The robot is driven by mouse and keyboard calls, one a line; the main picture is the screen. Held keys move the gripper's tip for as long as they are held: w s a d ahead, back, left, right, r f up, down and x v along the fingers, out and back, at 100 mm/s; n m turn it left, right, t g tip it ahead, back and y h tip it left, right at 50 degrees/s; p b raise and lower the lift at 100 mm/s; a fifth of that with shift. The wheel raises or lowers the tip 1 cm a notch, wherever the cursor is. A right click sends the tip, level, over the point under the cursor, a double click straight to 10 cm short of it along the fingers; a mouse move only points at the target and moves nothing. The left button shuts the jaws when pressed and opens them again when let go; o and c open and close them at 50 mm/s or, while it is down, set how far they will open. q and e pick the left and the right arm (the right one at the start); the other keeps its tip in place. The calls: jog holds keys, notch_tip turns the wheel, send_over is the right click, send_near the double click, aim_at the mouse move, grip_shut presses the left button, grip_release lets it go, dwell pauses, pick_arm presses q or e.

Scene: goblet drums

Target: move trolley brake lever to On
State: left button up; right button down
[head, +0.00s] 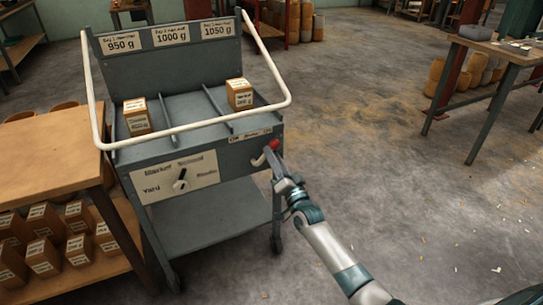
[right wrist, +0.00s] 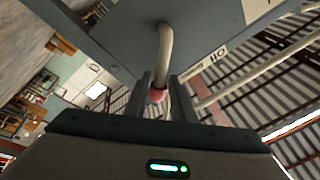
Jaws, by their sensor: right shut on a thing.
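The grey trolley (head: 205,160) stands left of centre in the head view. Its brake lever (head: 259,160) is a pale bent rod with a red knob on the right of the front panel, below a small brake label (head: 250,134). My right gripper (head: 273,152) reaches the knob from the lower right. In the right wrist view the curved lever (right wrist: 165,45) comes down from the panel, and its red knob (right wrist: 157,95) sits between the two fingers, which are shut on it. The fingers partly hide the knob. The lever's exact setting is hard to read. My left gripper is out of view.
Two small labelled boxes (head: 137,116) (head: 239,94) sit in the trolley's top compartments, inside a white rail (head: 205,125). A wooden table (head: 45,155) adjoins at left. The floor at right is open.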

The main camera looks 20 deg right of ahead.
dwell(0.4)
jog(key=c, duration=1.7)
grip_release()
jog(key=shift+d, duration=0.15)
